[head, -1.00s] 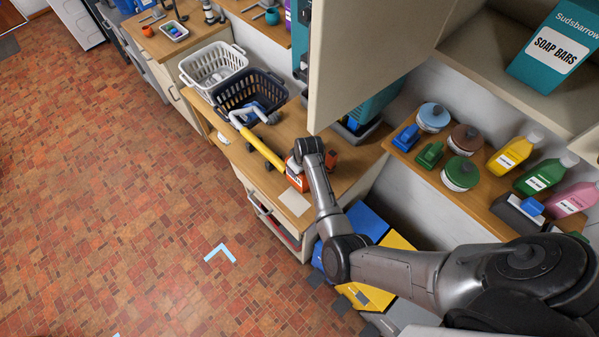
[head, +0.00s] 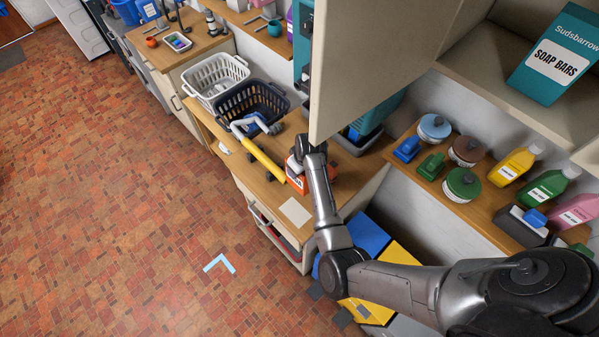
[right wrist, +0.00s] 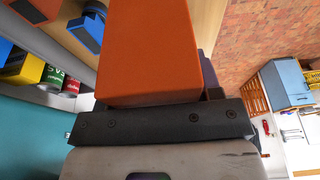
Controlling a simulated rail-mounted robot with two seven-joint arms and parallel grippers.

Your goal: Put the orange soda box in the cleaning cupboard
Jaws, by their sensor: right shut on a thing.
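The orange soda box (head: 296,184) is in my right gripper (head: 303,164) above the wooden counter in the head view. It fills the upper middle of the right wrist view (right wrist: 150,55), against the dark gripper (right wrist: 155,120), which is shut on it. In the head view my arm covers part of the box. I cannot tell whether the box touches the counter. The wall cupboard I take for the cleaning cupboard (head: 490,85) is at upper right, its pale door (head: 375,65) swung open. A teal soap bars box (head: 556,58) stands inside. My left gripper is not in view.
The open door hangs close above my right gripper. A yellow-handled tool (head: 262,158), a dark basket (head: 250,103) and a white basket (head: 214,80) are on the counter to the left. Bottles and round tins (head: 463,185) crowd the shelf at right.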

